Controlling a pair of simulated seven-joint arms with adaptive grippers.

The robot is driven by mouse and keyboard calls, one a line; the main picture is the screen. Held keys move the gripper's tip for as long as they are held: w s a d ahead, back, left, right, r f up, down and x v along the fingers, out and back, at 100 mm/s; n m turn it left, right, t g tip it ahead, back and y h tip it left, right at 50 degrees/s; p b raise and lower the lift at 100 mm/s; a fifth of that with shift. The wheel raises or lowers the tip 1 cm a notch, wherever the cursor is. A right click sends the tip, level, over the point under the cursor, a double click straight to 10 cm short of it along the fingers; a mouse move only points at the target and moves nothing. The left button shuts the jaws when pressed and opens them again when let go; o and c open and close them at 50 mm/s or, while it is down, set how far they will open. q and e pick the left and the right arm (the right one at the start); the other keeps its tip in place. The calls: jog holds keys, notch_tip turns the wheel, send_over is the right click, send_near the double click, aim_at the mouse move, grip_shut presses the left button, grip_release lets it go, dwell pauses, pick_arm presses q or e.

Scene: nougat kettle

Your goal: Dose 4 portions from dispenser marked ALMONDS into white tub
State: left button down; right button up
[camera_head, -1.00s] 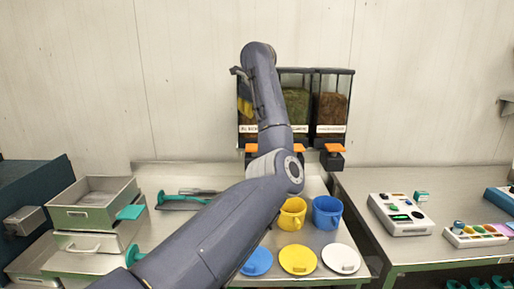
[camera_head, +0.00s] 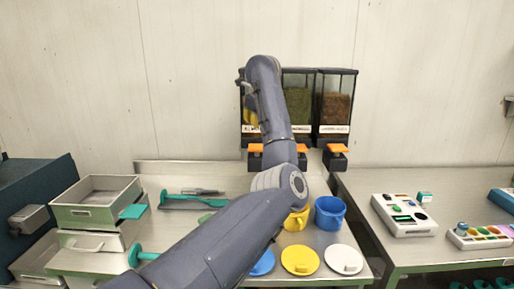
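My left arm rises across the middle of the view and bends over in front of the left dispenser. Only a dark part of my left gripper (camera_head: 243,86) shows beside the wrist; its fingers are hidden. Several clear dispensers stand at the back: one with yellow contents (camera_head: 250,116) behind my arm, one with green (camera_head: 297,104), one with reddish brown (camera_head: 335,107). Their labels are too small to read, so I cannot tell which is ALMONDS. No white tub is visible; my arm hides part of the table. A white lid (camera_head: 344,259) lies at the front. My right gripper is not in view.
A yellow cup (camera_head: 297,219) and a blue cup (camera_head: 329,213) stand near a blue lid (camera_head: 263,262) and a yellow lid (camera_head: 300,261). Metal drawers (camera_head: 95,202) and green-handled tools (camera_head: 190,200) are at left. A control box (camera_head: 404,216) sits on the right table.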

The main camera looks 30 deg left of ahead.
aim_at(256, 145)
pick_arm(q)
jog(key=shift+f, duration=2.75)
jog(key=shift+f, duration=0.25)
jog(key=shift+f, duration=0.25)
jog(key=shift+f, duration=1.05)
dwell(0.9)
jog(key=shift+r, duration=1.5)
jog(key=shift+r, duration=2.5)
